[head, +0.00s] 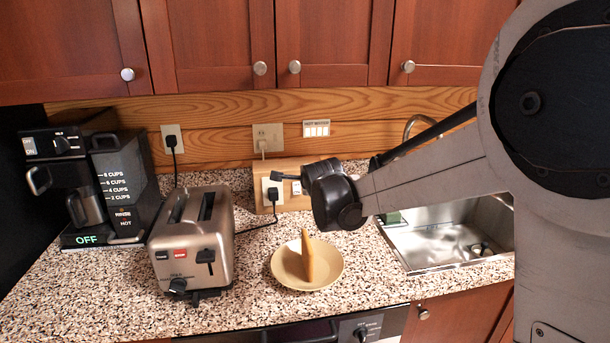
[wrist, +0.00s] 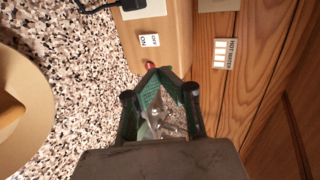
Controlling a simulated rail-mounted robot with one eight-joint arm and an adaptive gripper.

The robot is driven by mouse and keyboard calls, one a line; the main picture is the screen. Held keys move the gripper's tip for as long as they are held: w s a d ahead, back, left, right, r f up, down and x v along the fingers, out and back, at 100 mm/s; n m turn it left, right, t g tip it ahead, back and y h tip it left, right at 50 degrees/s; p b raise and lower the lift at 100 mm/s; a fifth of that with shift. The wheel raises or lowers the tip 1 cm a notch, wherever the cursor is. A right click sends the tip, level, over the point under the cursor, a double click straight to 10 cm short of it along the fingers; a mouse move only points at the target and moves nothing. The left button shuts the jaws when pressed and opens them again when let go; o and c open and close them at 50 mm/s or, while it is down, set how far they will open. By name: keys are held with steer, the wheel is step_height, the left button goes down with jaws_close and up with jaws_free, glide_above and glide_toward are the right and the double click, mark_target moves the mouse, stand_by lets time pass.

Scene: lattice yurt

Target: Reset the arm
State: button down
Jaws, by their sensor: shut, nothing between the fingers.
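My gripper (head: 285,177) is above the counter in the head view, in front of the backsplash and the wooden outlet box (head: 285,185). It points left and is partly hidden by my wrist. In the wrist view my gripper (wrist: 162,72) has its green-lined fingers meeting at the tips, with nothing held. The wooden box and its switch plate (wrist: 150,41) lie beyond the tips. A tan plate (head: 285,270) sits on the counter below my gripper, apart from it. A slice that looks like bread (head: 308,258) stands upright on it.
A steel toaster (head: 185,245) stands left of the plate, its cord running to the box. A coffee maker (head: 130,190) is further left. A sink (head: 450,240) is at right. Wooden cabinets (head: 335,40) hang above. Bare counter (head: 360,270) shows between plate and sink.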

steer(key=s+d+r+n+g+h, duration=0.15)
steer(key=s+d+n, duration=0.25)
steer(key=s+d, duration=0.45)
steer(key=s+d+r+n+g, duration=0.1)
steer(key=s+d+r+n, duration=0.3)
steer(key=s, duration=0.8)
steer(key=s+d+f+n, duration=0.2)
steer(key=s, duration=0.6)
steer(key=s+d+f+n+g, duration=0.1)
steer(key=s+d+f+n, duration=0.2)
steer(key=s, duration=0.5)
steer(key=s+d+f+n+g, duration=0.1)
steer(key=s+d+f+n, duration=0.1)
steer(key=s, duration=0.5)
steer(key=shift+s+d+f+n+h, duration=0.2)
steer(key=shift+s+f+n+h, duration=0.2)
steer(key=shift+f, duration=0.1)
steer(key=shift+g, duration=0.25)
